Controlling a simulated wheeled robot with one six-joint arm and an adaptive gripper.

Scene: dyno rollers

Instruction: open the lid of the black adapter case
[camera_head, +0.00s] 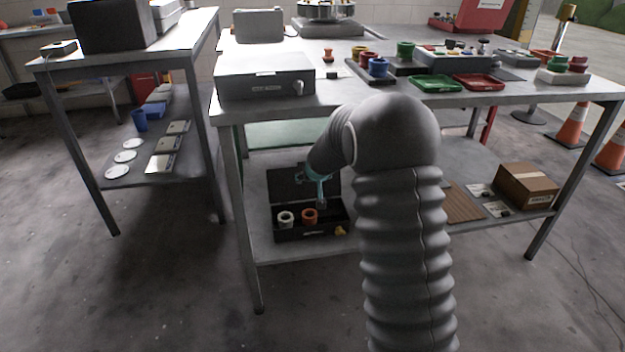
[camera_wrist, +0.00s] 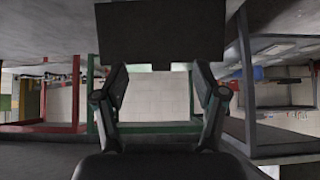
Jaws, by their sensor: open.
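The black adapter case (camera_head: 290,236) sits on the lower shelf of the middle table. Its lid (camera_head: 287,183) stands raised at the back, so the case is open. A white ring (camera_head: 286,218) and an orange ring (camera_head: 309,216) show inside. My gripper (camera_head: 321,203) is low over the right part of the case, in front of the lid, partly hidden by my arm. In the wrist view my gripper (camera_wrist: 160,74) has its fingers spread with nothing between them. A dark flat panel (camera_wrist: 165,35), probably the lid, is beyond the fingertips; contact cannot be told.
A cardboard box (camera_head: 526,186) and a brown board (camera_head: 462,203) lie on the shelf's right. Table legs (camera_head: 238,200) bound the shelf; the floor in front is clear.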

